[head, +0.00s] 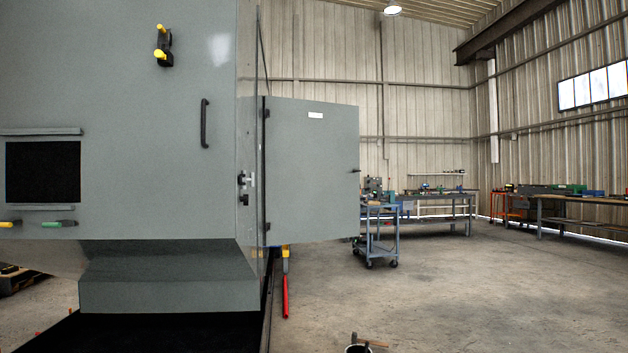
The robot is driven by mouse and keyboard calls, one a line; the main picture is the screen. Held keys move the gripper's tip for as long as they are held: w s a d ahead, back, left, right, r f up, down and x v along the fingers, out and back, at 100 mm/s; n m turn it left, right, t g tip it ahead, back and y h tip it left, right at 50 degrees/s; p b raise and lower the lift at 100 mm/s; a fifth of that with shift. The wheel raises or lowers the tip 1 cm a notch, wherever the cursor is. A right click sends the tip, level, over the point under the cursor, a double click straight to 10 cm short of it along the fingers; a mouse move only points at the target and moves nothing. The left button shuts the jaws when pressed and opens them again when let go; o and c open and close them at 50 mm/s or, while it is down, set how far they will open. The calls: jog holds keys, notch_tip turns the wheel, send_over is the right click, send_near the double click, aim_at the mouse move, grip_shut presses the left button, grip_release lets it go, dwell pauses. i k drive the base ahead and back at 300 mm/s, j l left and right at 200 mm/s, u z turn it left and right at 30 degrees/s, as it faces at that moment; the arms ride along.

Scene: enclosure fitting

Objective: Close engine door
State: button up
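The engine door (310,190) is a flat grey panel with a small white label near its top. It stands open, swung out to the right from the edge of the large grey enclosure (150,120). Its hinge side is at the left, by the enclosure's corner, and a small dark latch (355,171) shows at its free right edge. A metal latch fitting (246,184) sits on the enclosure near that corner. The opening behind the door is hidden from this angle.
A black handle (205,123) and a yellow-knobbed fitting (162,46) stick out from the enclosure front. A blue cart (378,240) and workbenches (440,205) stand behind the door. The concrete floor at right is clear.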

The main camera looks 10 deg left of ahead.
aim_at(311, 148)
jog(key=i+l+z, duration=0.45)
jog(key=l, duration=0.3)
jog(key=i+l+z, duration=0.95)
jog(key=i, duration=0.2)
jog(key=i+j+u, duration=0.1)
jog(key=i+u, duration=0.3)
jog(key=i+l+u, duration=0.1)
jog(key=i+u, duration=0.25)
jog(key=i, duration=0.3)
jog(key=i+l+u, duration=0.2)
jog(key=i+u, duration=0.45)
jog(key=i, duration=0.65)
jog(key=i+u, duration=0.25)
jog(key=i, duration=2.35)
jog(key=i+j+z, duration=0.1)
jog(key=i, duration=0.4)
jog(key=i+j+z, duration=0.1)
jog(key=i, duration=0.4)
